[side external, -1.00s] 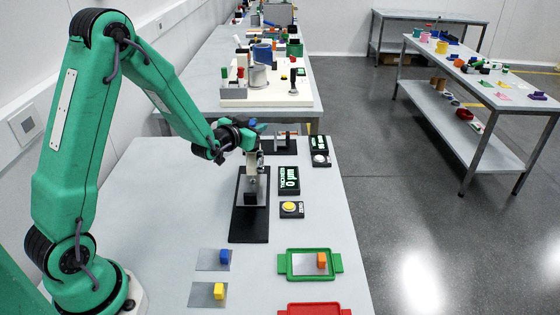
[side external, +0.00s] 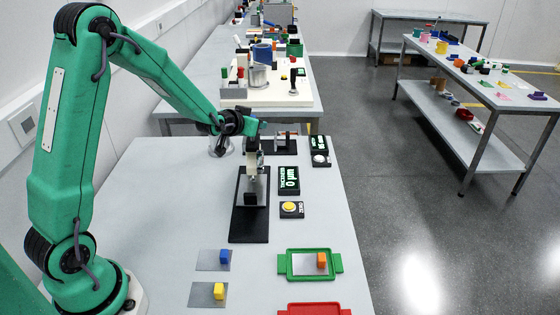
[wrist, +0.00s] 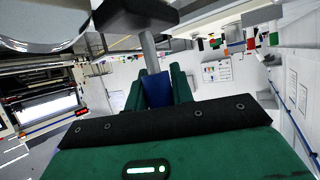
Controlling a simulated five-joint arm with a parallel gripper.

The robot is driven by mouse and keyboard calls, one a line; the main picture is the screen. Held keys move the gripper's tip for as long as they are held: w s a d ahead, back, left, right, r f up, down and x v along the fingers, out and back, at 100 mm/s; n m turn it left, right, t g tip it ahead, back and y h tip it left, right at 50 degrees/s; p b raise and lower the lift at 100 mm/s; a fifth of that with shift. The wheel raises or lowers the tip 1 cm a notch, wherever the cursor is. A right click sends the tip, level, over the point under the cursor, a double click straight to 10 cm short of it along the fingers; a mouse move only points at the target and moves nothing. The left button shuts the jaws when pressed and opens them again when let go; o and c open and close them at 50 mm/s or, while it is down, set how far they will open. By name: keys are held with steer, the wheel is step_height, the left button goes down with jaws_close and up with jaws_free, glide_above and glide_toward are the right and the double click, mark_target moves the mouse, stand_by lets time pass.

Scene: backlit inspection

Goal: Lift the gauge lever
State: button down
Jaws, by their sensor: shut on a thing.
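The thickness gauge stands on a black base (side external: 249,222), with a pale upright head (side external: 252,162) above it. In the wrist view, my gripper (wrist: 157,90) has its green fingers closed on the blue end of the gauge lever (wrist: 157,88). A grey rod (wrist: 149,48) runs from that blue end to a dark block. In the side view, my gripper (side external: 250,127) is at the top of the gauge, and the lever is mostly hidden there. The gauge display (side external: 289,181) shows a 0 and µm.
A yellow button (side external: 291,208) sits right of the base. A blue block (side external: 224,257) and a yellow block (side external: 219,291) are on grey plates in front. A green tray (side external: 334,264) holds an orange block (side external: 321,260); a red tray (side external: 313,309) is nearer.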

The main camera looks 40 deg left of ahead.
steer(key=shift+d, duration=0.15)
steer(key=c, duration=1.2)
jaws_free()
steer(key=v, duration=0.7)
steer(key=shift+s+r, duration=0.2)
steer(key=shift+s, duration=0.1)
steer(key=shift+c, duration=0.3)
